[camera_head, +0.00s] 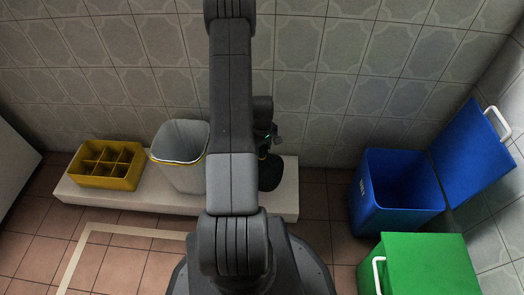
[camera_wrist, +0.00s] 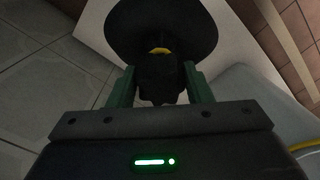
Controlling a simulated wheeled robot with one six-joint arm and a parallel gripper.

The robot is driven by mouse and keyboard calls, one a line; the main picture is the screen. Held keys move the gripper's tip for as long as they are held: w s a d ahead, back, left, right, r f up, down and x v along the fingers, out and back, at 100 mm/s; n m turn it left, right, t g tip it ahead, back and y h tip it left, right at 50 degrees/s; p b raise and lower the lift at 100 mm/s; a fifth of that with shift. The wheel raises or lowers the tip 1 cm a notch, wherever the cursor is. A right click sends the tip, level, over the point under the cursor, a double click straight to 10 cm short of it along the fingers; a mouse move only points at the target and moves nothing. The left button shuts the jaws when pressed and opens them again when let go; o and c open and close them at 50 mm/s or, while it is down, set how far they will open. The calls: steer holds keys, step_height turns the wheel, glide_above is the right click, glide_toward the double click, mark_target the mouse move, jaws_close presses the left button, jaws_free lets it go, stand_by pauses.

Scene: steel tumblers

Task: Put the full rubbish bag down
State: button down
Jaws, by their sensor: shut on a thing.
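The full rubbish bag (camera_head: 269,174) is black with a yellow tie. In the head view it shows at the right end of the low pale bench (camera_head: 135,197), partly hidden behind my arm. My gripper (camera_head: 266,135) is just above it, partly hidden too. In the wrist view my gripper (camera_wrist: 160,88) has its two green fingers on either side of the neck of the rubbish bag (camera_wrist: 160,25), shut on it. The round body of the bag spreads beyond the fingertips. I cannot tell whether the bag touches the bench.
A grey lined bin (camera_head: 180,160) and a yellow divided crate (camera_head: 104,165) stand on the bench to the left. A blue bin (camera_head: 395,190) with its lid open and a closed green bin (camera_head: 425,265) stand at the right. A tiled wall (camera_head: 330,60) is behind.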

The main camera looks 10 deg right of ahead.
steer(key=shift+f, duration=0.35)
steer(key=shift+f, duration=0.2)
steer(key=c, duration=0.7)
jaws_free()
steer(key=shift+r, duration=0.1)
step_height(320, 180, up, 12)
steer(key=p, duration=0.3)
steer(key=shift+r+p, duration=0.1)
steer(key=shift+p, duration=0.3)
